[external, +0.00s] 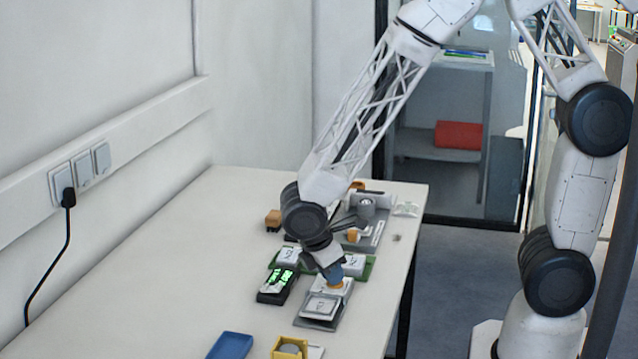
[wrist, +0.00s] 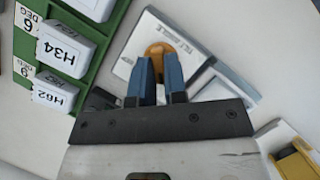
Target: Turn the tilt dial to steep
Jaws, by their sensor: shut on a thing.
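The tilt dial is an orange knob (wrist: 158,47) on a white panel (wrist: 134,42) with small, unreadable print. In the external view the dial (external: 335,285) sits at the back of a white and grey unit (external: 318,308) near the table's right edge. My gripper (external: 333,276) points down onto it. In the wrist view the blue fingers of my gripper (wrist: 159,65) stand on either side of the knob, shut on it. The fingers hide part of the knob, and I cannot tell which setting it points to.
A green tray (wrist: 92,62) with white blocks marked H34 (wrist: 66,47) and H62 (wrist: 55,92) lies beside the unit. A black device with green displays (external: 277,285) stands to its left. A blue tray (external: 230,346) and a yellow container (external: 290,347) are at the front.

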